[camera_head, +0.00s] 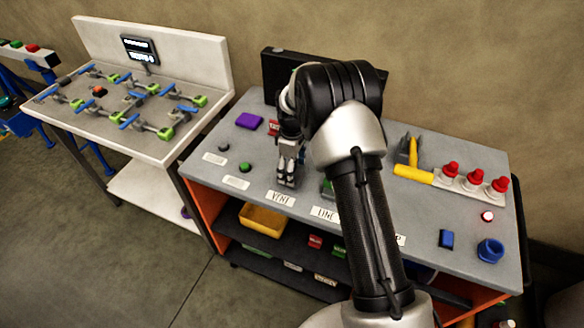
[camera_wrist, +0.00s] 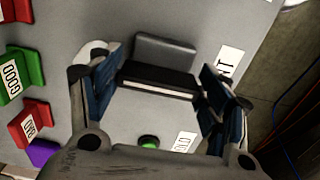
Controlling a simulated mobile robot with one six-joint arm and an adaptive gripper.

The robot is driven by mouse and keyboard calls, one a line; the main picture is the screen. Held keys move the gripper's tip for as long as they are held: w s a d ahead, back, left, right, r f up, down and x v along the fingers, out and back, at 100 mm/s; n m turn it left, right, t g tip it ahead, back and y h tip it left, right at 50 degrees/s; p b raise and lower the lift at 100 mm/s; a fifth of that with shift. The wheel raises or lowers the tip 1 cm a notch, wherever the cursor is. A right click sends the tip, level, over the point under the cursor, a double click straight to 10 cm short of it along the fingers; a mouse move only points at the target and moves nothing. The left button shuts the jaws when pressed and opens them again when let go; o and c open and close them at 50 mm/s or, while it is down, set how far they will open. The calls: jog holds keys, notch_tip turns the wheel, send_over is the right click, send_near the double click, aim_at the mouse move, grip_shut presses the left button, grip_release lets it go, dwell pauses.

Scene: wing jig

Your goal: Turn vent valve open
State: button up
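My gripper (camera_head: 287,178) points down over the bench, just behind the VENT label (camera_head: 281,198) in the head view. In the wrist view my gripper (camera_wrist: 156,82) is open, with its two blue-padded fingers wide apart. Between them shows a block with a grey top and a black face with a pale strip, which looks like the vent valve (camera_wrist: 165,50). I see a gap on the left; the right fingertips are close to its end, and I cannot tell whether they touch. The head view hides the valve behind my gripper.
A green button (camera_head: 245,167) sits left of my gripper; the wrist view shows it too (camera_wrist: 149,141). GOOD (camera_wrist: 22,73) and BAD (camera_wrist: 30,122) holders stand at the left there.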

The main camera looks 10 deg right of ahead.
jog(key=o, duration=0.3)
notch_tip(320, 180, up, 12)
dwell(0.7)
dwell(0.3)
